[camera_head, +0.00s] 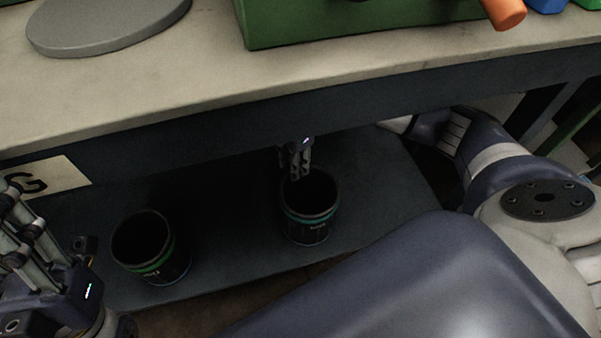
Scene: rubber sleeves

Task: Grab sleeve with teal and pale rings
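A black sleeve with teal and pale rings (309,229) stands upright on the dark lower shelf, its open top facing up. My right gripper (296,175) is at its far rim, with the fingers pointing down. The fingers overlap the rim in the picture; I cannot tell whether they grip the wall. A second black sleeve with a green ring (163,267) stands to the left on the same shelf. My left gripper (22,215) is at the left edge, away from both sleeves; its fingertips are partly cut off and their opening is unclear.
The dark shelf (232,250) lies beneath a pale worktop (150,85), whose front edge overhangs it. On the worktop are a grey disc (100,25), a green box (340,22) and an orange cylinder (505,12). A label with a G (50,178) hangs at left.

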